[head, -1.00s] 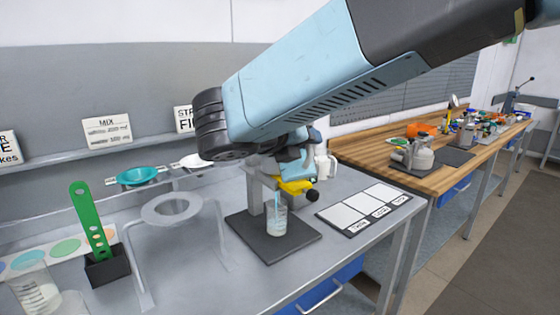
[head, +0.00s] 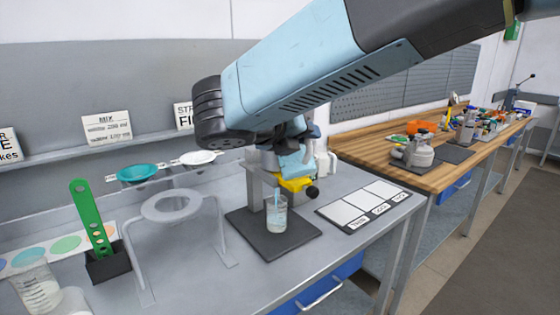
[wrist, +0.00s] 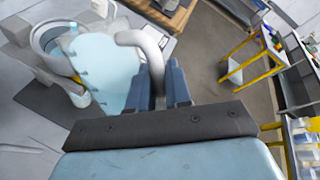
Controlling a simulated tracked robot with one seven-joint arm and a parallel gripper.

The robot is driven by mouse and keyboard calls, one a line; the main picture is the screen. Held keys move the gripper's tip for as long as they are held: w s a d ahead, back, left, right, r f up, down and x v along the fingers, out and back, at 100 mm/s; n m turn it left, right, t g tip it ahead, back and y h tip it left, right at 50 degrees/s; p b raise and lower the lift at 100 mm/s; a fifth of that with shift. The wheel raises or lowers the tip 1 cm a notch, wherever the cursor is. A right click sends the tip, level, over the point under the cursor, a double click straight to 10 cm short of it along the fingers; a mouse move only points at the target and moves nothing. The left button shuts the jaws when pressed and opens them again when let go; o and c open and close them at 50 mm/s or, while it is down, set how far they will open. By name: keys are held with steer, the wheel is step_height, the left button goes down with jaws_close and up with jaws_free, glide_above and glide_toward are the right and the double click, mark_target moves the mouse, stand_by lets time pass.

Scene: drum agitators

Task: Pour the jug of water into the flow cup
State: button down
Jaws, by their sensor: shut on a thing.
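In the wrist view the dark fingers of my gripper (wrist: 166,85) are shut on the white curved handle (wrist: 143,45) of the jug. A pale blue mass (wrist: 105,72), apparently the jug's water, shows left of the fingers. It partly covers a round cup (wrist: 52,38), apparently the flow cup. In the head view my arm hides most of the flow cup and jug; the stand's yellow part (head: 295,184) shows below. A pale blue streak hangs from there into a clear beaker (head: 277,220) holding some liquid, upright on the dark base plate (head: 255,240).
A grey ring stand (head: 172,206) and a green strip in a black holder (head: 92,225) stand to the left. A card with white panels (head: 363,204) lies right of the base plate. A wooden bench (head: 375,155) is further right.

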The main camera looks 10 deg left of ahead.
steer(key=shift+w+a+r+n+g+p, duration=0.2)
steer(key=shift+w+n+g+p, duration=0.15)
steer(key=shift+p, duration=0.4)
stand_by(0.9)
steer(key=s+d+m+t, duration=0.1)
steer(key=s+f+m+t, duration=0.1)
steer(key=shift+s+d+f, duration=0.1)
steer(key=shift+s+d, duration=0.25)
step_height(320, 180, down, 5)
steer(key=s+d+m+t+b, duration=0.2)
steer(key=s+m+t+b, duration=0.1)
steer(key=b, duration=0.3)
steer(key=shift+m, duration=0.75)
steer(key=shift+f, duration=0.1)
steer(key=shift+d, duration=0.1)
